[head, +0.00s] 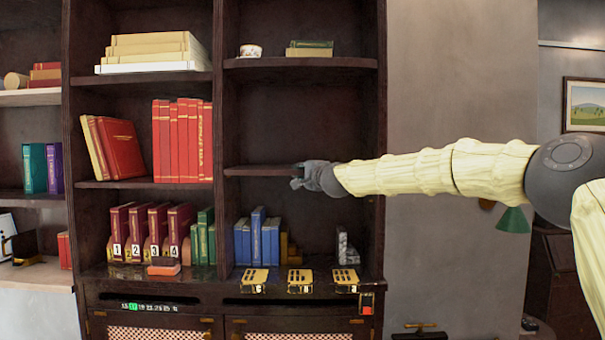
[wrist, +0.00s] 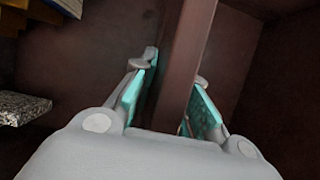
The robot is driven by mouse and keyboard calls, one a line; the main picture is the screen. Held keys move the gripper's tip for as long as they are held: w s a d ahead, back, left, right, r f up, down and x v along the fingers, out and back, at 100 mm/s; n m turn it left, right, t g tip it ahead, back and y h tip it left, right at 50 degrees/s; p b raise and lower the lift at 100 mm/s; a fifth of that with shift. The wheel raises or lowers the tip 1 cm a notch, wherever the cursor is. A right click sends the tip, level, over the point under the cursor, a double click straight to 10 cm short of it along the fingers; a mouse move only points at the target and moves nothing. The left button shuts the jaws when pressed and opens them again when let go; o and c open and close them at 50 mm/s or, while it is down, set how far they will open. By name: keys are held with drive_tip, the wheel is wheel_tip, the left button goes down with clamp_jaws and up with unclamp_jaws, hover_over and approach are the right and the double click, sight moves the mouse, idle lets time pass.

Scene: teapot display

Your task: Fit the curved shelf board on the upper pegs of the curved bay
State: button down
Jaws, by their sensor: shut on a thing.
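The dark brown curved shelf board (head: 260,170) lies about level across the right-hand bay of the bookcase, above the blue books. Its left end is close to the bay's middle upright. My gripper (head: 299,177) is shut on the board's front edge, and my arm reaches in from the right. In the wrist view the board (wrist: 186,60) runs between the two teal-padded fingers of my gripper (wrist: 175,75). The arm and gripper hide the board's right part in the head view. The pegs are not visible, so I cannot tell whether the board rests on them.
Blue books (head: 257,237) and a grey speckled block (head: 346,247) stand below the board. Brass number plates (head: 300,281) line the ledge. A fixed shelf (head: 300,62) with a small bowl (head: 250,51) is above. The space between that shelf and the board is empty.

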drive_tip(key=shift+w+r, duration=0.15)
drive_tip(key=shift+w, duration=0.1)
drive_tip(key=c, duration=1.3)
unclamp_jaws()
drive_tip(key=shift+s, duration=0.1)
drive_tip(key=shift+f, duration=0.2)
drive_tip(key=v, duration=1.2)
drive_tip(key=shift+r, duration=0.2)
